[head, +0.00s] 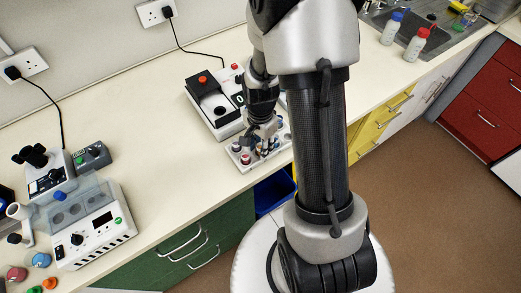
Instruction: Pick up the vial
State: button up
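A small white rack (244,169) stands near the front edge of the bench and holds several small vials. One vial with a dark red cap (246,158) is at the rack's front left, with another capped vial (236,147) beside it. My gripper (264,147) points down over the middle of the rack, among the vials. Its fingertips are small and partly mixed with the vials, so I cannot tell whether they are open, shut or touching one. My arm hides the rack's right part.
A black-and-white device with a red knob (204,79) stands just behind the rack. Bottles (416,44) stand by the sink at the right. The bench between the left instruments and the rack is clear.

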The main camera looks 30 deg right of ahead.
jog(key=c, duration=0.6)
jog(key=shift+r, duration=0.1)
